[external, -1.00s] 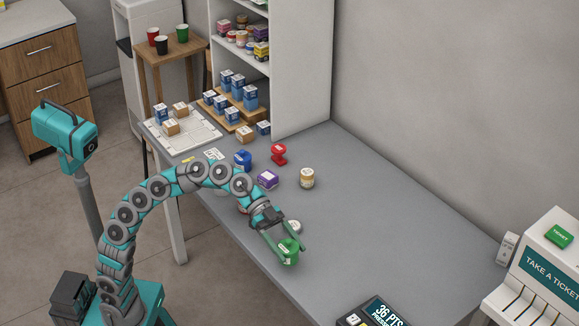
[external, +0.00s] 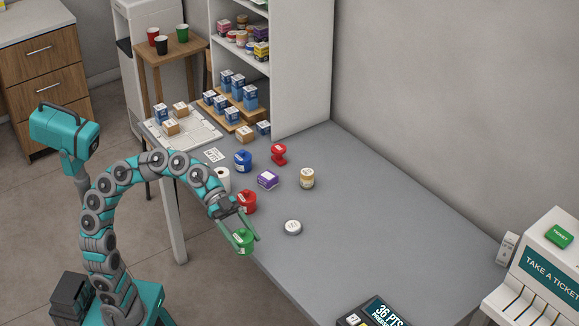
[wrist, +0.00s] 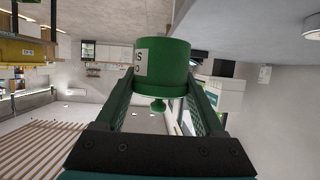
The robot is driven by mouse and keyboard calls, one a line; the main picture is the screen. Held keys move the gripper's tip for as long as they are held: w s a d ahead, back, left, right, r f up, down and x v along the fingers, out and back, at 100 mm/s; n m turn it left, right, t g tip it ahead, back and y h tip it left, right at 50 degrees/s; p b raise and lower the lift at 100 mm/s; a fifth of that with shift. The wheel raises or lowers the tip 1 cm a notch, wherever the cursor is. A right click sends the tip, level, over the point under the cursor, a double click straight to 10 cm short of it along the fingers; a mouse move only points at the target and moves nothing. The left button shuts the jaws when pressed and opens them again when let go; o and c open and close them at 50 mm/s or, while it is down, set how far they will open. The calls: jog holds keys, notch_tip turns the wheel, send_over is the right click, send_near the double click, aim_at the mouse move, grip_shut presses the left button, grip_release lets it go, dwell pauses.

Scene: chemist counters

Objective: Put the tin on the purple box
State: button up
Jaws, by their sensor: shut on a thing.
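My gripper (external: 243,236) is shut on a green lidded jar (external: 243,242) at the front edge of the table; I cannot tell its exact height. In the wrist view the green jar (wrist: 161,68) sits between both fingers, its knob pointing toward the palm. A low round tin (external: 292,227) with a pale top lies on the table to the right of my gripper, apart from it. The purple box (external: 267,179) stands further back on the table. Its white top shows, with nothing on it.
A red jar (external: 247,202) stands just behind my gripper, and a white roll (external: 223,179) is near the arm. A blue jar (external: 243,161), a red stamp-like thing (external: 279,154) and a tan-and-white jar (external: 307,178) surround the purple box. The table's right part (external: 380,240) is clear.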

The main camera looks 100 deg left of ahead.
jog(key=w+a+r+p, duration=0.1)
jog(key=w+a+r, duration=0.25)
jog(key=a, duration=0.45)
notch_tip(320, 180, up, 6)
jog(key=f+n+t+y+p, duration=0.1)
jog(key=n+t+y+p, duration=0.2)
jog(key=n+y+p, duration=0.1)
send_over(268, 175)
jog(key=shift+f+b, duration=1.5)
jog(key=shift+f, duration=3.2)
jog(key=shift+f, duration=0.1)
jog(key=shift+f, duration=0.15)
jog(key=o, duration=1.5)
jog(key=shift+c, duration=0.2)
